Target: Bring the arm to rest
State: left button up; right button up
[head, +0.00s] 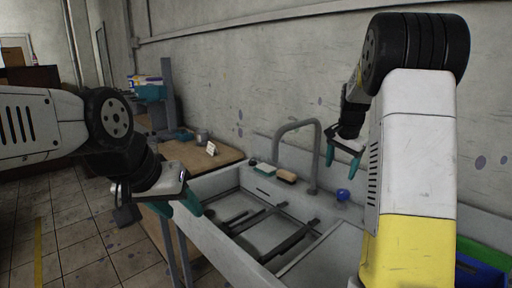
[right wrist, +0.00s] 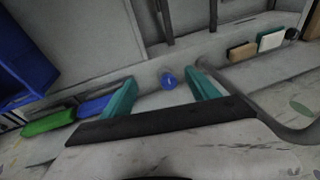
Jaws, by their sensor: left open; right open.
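My left gripper (head: 178,200) is open and empty at the near left edge of the sink, its teal fingers pointing down and right. My right gripper (head: 343,150) is open and empty in the air near the back wall, right of the faucet. In the right wrist view its two teal fingers (right wrist: 162,98) are apart, with nothing between them but the view of a blue round knob (right wrist: 168,80) beyond. My right arm fills the right part of the head view.
A white sink (head: 217,182) with dark bars inside lies below the grippers. A grey faucet (head: 316,155) rises at its back edge, beside a brush (head: 287,176). A wooden table (head: 190,154) stands left of it. Blue (right wrist: 25,75) and green (right wrist: 48,123) bins lie right of the sink.

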jog(key=s+a+r+n+t+y, duration=0.1)
jog(key=s+a, duration=0.4)
jog(key=s, duration=0.5)
jog(key=s+a+r+n+t+y, duration=0.1)
jog(key=s+a+r+n, duration=0.2)
jog(key=s+n, duration=0.3)
jog(key=s+a+r+n+t, duration=0.1)
jog(key=s+a, duration=0.5)
jog(key=s, duration=0.9)
jog(key=r+n, duration=0.1)
jog(key=n, duration=0.1)
jog(key=shift+a+n+y, duration=0.3)
jog(key=shift+y, duration=0.1)
